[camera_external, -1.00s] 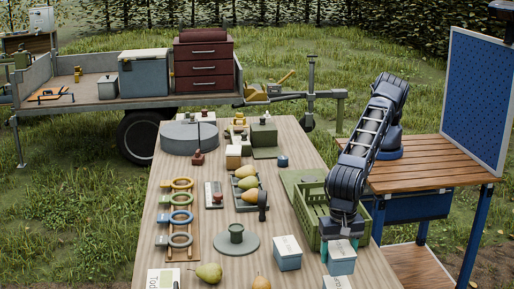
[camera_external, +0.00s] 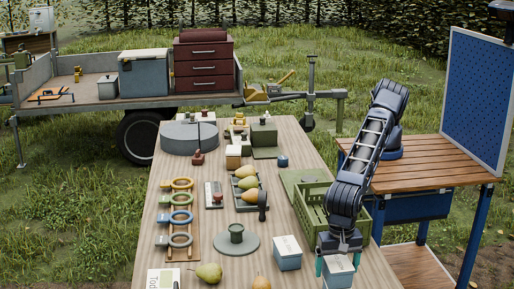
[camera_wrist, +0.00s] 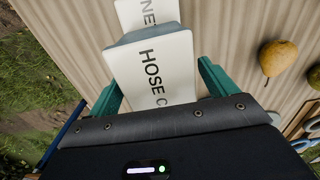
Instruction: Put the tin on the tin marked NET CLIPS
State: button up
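The tin lettered HOSE C (camera_wrist: 152,66), its last letters hidden, is between the teal fingers of my gripper (camera_wrist: 158,85) in the wrist view.
Another white-lidded tin (camera_external: 287,253) stands left of my gripper. A green crate (camera_external: 310,213) is just behind. Pears (camera_external: 209,273) and a round grey plate (camera_external: 250,248) lie further left. The table's right edge is close.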

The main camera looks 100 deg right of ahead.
aim_at(338, 260)
notch_tip(338, 260, up, 12)
jog(key=shift+r, duration=0.15)
dwell(0.7)
